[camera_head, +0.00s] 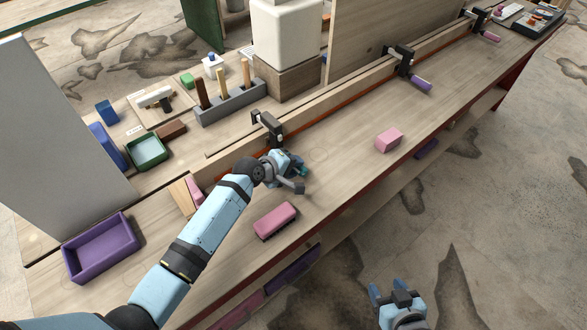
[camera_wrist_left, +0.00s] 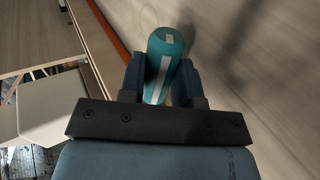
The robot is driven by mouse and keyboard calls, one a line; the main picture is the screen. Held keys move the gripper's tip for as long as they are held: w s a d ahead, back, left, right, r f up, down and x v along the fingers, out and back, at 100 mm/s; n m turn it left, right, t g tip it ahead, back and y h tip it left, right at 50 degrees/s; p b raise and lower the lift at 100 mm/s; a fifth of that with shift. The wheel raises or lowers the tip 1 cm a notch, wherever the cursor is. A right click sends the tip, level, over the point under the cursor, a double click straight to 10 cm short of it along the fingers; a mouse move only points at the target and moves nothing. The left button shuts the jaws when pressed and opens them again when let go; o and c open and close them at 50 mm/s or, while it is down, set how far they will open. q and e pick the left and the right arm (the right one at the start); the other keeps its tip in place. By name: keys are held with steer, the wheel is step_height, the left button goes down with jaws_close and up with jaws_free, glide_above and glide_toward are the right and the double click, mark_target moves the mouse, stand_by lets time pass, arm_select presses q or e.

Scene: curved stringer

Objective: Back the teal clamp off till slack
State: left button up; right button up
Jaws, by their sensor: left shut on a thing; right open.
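The teal clamp's handle (camera_wrist_left: 165,52), with a pale stripe along it, lies between the two fingers of my left gripper (camera_wrist_left: 160,80) in the left wrist view. My left gripper (camera_head: 297,172) is shut on this handle, and only a small teal part shows in the head view. The dark clamp body (camera_head: 268,127) sits on the long wooden strip just beyond the gripper. Whether its jaw presses on the strip cannot be told. My right gripper (camera_head: 398,300) is open and empty, off the front of the bench above the floor.
A pink block (camera_head: 389,139) and a pink brush-like block (camera_head: 275,220) lie on the bench near the left gripper. A purple tray (camera_head: 100,248) and green bin (camera_head: 147,151) stand left.

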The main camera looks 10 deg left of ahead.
arm_select(q)
steer(key=f+t+h+b, duration=0.1)
steer(key=b, duration=0.3)
steer(key=shift+a+t+h, duration=0.1)
steer(key=shift+t+h, duration=0.3)
steer(key=shift+r+t+h+b, duration=0.2)
steer(key=shift+t+h+b, duration=0.1)
steer(key=shift+b, duration=0.6)
steer(key=shift+r, duration=0.15)
steer(key=o, duration=0.9)
steer(key=shift+s, duration=0.1)
